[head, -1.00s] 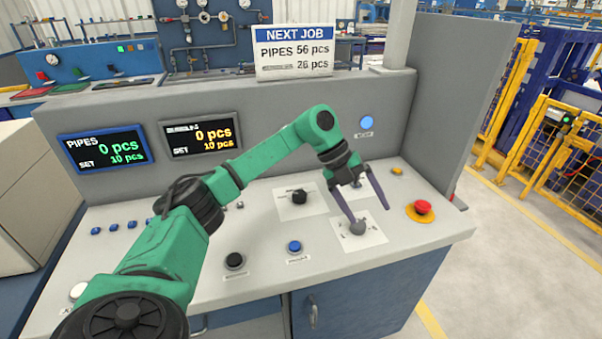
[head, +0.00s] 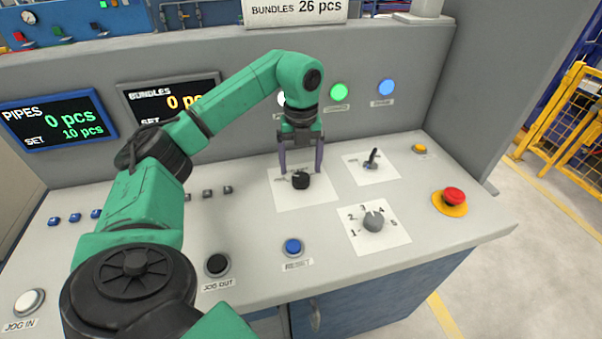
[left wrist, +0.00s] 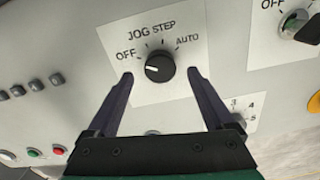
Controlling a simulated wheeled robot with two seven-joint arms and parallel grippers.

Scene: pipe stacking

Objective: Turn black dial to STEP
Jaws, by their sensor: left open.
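The black dial (head: 300,180) sits on a white label plate (head: 318,199) on the console. In the left wrist view, the dial (left wrist: 159,67) has OFF, JOG, STEP and AUTO marked around it. Its white pointer line faces left, nearest OFF. My left gripper (head: 301,168) is open above the dial. In the left wrist view its fingertips (left wrist: 160,74) lie on either side of the dial, with visible gaps to it. Whether they are down at the dial's height is hard to tell. My right gripper is not in view.
A grey numbered dial (head: 374,221) and a black lever switch (head: 371,158) stand to the right. A red emergency button (head: 454,196) is farther right. A blue RESET button (head: 292,246) and black JOG OUT button (head: 217,264) are in front. The upright back panel stands behind.

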